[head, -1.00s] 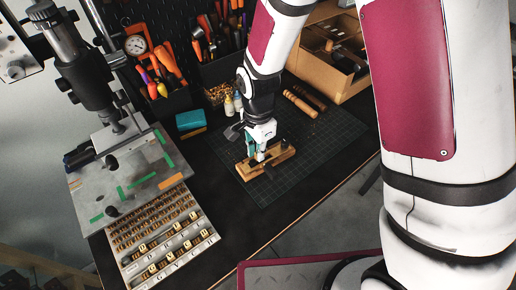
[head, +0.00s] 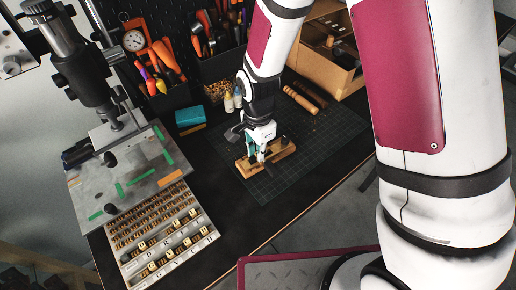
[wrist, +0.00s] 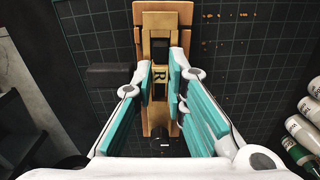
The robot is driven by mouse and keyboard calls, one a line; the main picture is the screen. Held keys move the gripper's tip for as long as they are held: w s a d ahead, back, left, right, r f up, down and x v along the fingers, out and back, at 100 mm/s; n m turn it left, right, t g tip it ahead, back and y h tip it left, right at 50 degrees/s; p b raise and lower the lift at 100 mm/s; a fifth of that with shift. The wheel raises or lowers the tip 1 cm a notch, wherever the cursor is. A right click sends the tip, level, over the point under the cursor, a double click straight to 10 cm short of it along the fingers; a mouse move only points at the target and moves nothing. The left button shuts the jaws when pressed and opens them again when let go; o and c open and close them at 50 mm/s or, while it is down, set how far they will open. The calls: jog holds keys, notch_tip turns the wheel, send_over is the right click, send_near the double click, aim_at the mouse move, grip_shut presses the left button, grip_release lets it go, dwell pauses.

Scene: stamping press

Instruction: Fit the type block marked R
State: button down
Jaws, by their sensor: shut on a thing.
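The type block marked R (wrist: 160,74) is between the teal-padded fingers of my gripper (wrist: 161,88), over the middle of a wooden holder (wrist: 155,22) in the wrist view. The fingers close on its sides. The holder also shows in the head view (head: 283,158), lying on the dark cutting mat, with my gripper (head: 262,152) reaching down onto it. A dark slot with brass-coloured edges runs along the holder. I cannot tell whether the block is seated in it or just above it.
A type tray (head: 213,236) with lettered blocks lies at the lower left, beside the press's metal plate (head: 92,196).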

jog(key=shift+f, duration=0.3)
jog(key=c, duration=1.5)
grip_release()
jog(key=shift+c, duration=0.2)
jog(key=shift+r, duration=0.1)
jog(key=shift+r+p, duration=1.45)
jog(key=shift+r, duration=2)
